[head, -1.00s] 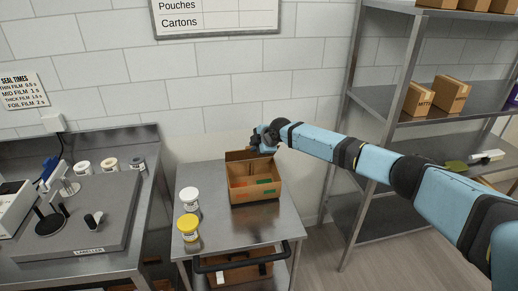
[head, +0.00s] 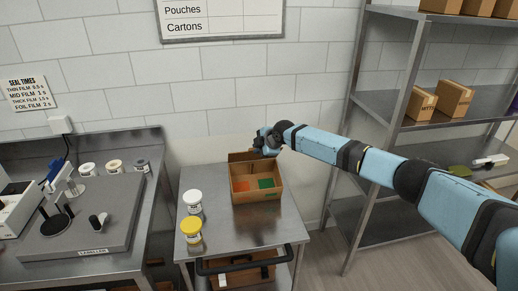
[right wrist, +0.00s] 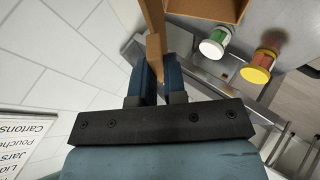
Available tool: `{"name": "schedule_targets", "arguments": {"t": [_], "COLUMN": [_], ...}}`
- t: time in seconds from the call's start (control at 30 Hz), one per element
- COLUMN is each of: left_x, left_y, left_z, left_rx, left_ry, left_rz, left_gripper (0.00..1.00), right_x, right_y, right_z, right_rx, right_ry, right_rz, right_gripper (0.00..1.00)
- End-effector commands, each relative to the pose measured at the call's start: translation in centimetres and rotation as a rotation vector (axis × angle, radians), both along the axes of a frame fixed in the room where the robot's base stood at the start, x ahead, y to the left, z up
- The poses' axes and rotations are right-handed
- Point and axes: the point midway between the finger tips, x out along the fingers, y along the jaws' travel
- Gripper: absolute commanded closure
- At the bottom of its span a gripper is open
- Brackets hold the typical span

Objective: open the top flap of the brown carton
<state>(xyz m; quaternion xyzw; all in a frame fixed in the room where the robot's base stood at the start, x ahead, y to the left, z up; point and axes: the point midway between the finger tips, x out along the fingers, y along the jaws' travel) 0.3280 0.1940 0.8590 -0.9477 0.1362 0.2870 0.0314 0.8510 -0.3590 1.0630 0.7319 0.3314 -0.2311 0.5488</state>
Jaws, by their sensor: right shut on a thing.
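The brown carton (head: 258,197) stands on the steel cart, its inside showing from above. An orange thing (head: 243,186) and a green thing (head: 266,183) lie in it. Its top flap (head: 240,157) stands up along the back edge. My right gripper (head: 267,146) is at the right end of this flap. In the right wrist view, my right gripper (right wrist: 162,78) is shut on the flap (right wrist: 153,48), seen nearly edge-on between the fingers. Part of the carton (right wrist: 205,9) shows at the top there. My left gripper is not in view.
A white-lidded jar (head: 192,200) and a yellow-lidded jar (head: 190,230) stand left of the carton on the cart (head: 255,236). A steel shelf rack (head: 385,105) is at the right. The cart top before the carton is clear.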

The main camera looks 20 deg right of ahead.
Motion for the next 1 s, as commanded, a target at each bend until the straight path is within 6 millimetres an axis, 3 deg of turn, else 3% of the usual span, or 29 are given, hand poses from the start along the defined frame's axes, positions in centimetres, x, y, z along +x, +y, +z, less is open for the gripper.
{"name": "schedule_targets", "arguments": {"t": [0.1, 0.13, 0.2, 0.23, 0.67, 1.0], "left_x": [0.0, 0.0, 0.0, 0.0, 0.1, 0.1], "left_y": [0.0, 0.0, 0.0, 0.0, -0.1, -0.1], "left_z": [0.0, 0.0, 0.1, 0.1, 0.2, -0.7], "left_rx": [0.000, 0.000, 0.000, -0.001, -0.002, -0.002], "left_ry": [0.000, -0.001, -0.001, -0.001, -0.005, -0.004], "left_rz": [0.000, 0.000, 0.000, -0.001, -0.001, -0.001], "left_gripper": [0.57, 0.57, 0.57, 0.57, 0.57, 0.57], "right_x": [0.0, 0.0, 0.0, 0.0, -0.8, -5.8], "right_y": [0.0, 0.0, 0.0, 0.0, -0.4, -2.1], "right_z": [0.1, 0.1, 0.0, 0.0, 0.8, 5.8], "right_rx": [0.000, 0.000, 0.000, 0.000, 0.001, -0.001], "right_ry": [-0.001, -0.001, -0.001, -0.001, -0.001, -0.001], "right_rz": [0.000, 0.000, 0.000, 0.000, 0.000, 0.000], "right_gripper": [1.00, 0.81, 0.65, 0.62, 0.62, 0.62]}}
